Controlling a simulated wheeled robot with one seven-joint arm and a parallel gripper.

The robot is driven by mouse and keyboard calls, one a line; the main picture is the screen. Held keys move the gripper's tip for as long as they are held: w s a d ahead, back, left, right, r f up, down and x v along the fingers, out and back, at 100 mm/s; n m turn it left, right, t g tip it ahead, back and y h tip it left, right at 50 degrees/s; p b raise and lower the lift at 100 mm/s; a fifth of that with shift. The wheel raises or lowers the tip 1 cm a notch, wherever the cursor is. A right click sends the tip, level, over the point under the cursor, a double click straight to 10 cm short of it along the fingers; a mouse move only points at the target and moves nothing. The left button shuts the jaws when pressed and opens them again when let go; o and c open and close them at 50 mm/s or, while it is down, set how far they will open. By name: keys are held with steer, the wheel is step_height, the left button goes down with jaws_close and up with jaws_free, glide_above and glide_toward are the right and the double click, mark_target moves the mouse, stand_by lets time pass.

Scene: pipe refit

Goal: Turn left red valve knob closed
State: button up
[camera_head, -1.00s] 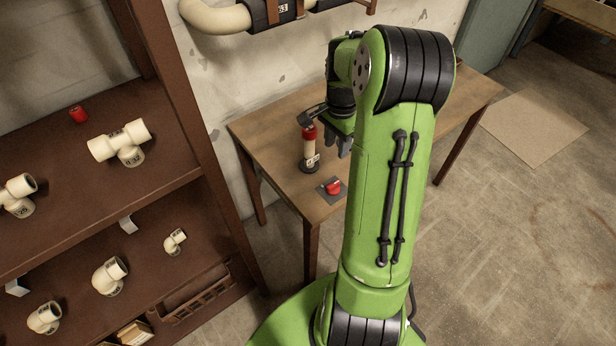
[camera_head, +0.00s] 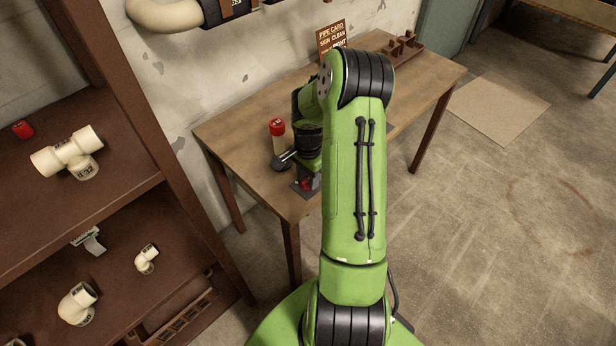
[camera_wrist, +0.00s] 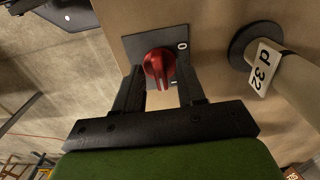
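The red valve knob (camera_wrist: 159,66) sits on a dark square plate (camera_wrist: 135,45) with white marks, a 0 at the upper right and a bar-like mark at the lower right. Its ridge runs roughly up and down in the wrist view. My gripper (camera_wrist: 160,88) is open, with one finger on the left and one on the right of the knob's near part. I cannot tell whether either finger touches it. In the head view a bit of the red knob (camera_head: 307,184) shows at the table's near corner, mostly hidden by my gripper (camera_head: 312,178).
A red-topped pipe (camera_head: 277,130), tagged d 32 in the wrist view (camera_wrist: 264,68), stands close beside the knob. The table (camera_head: 235,128) has a sign (camera_head: 332,38) and a brown rack (camera_head: 403,48) at the back. A shelf (camera_head: 130,185) with pipe fittings stands left.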

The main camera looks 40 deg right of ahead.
jaws_close()
steer(key=shift+r+n, duration=0.1)
steer(key=shift+n, duration=0.2)
steer(key=n, duration=0.3)
steer(key=shift+n, duration=0.4)
steer(key=n, duration=1.3)
steer(key=shift+n, duration=0.4)
